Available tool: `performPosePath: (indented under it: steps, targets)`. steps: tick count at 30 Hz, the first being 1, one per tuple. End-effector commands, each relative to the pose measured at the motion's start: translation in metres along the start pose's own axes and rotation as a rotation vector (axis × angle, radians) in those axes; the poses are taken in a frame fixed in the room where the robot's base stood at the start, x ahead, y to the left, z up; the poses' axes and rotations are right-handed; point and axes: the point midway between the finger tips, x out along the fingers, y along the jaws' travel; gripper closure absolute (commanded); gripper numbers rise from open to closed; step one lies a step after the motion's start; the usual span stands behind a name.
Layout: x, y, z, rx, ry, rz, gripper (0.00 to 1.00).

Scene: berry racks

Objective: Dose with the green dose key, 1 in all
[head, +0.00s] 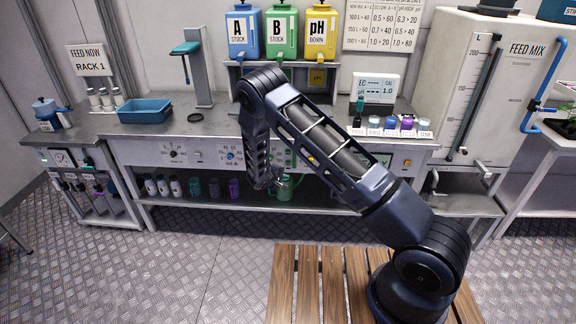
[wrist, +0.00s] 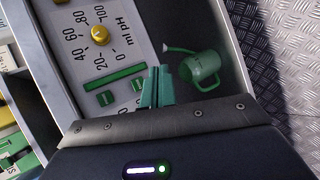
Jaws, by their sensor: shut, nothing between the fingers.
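A white panel (wrist: 75,20) on the bench front shows in the wrist view, with a yellow dial (wrist: 99,35) and ml pH markings. A green bar (wrist: 114,76) and two small green squares, one on the left (wrist: 106,98) and one on the right (wrist: 137,85), sit below the dial. I cannot tell which green part is the dose key. My gripper (wrist: 158,70) is shut and empty, its green fingertips just right of the right square; contact is unclear. In the head view my gripper (head: 266,184) hangs before the bench front, and my arm hides part of the panel.
A green watering can (wrist: 202,68) stands on the lower shelf near my gripper; it also shows in the head view (head: 286,187). Blue A, green B and yellow pH tanks (head: 320,35) stand above the bench. Several bottles (head: 160,186) stand on the lower shelf.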

Motion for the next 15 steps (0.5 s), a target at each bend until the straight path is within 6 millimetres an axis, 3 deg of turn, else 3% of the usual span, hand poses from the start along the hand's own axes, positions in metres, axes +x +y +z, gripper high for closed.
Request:
performPosePath:
  steps: [15]
  targets:
    - [0.042, 0.03, -0.03, 0.001, 0.0, 0.0, 1.0]
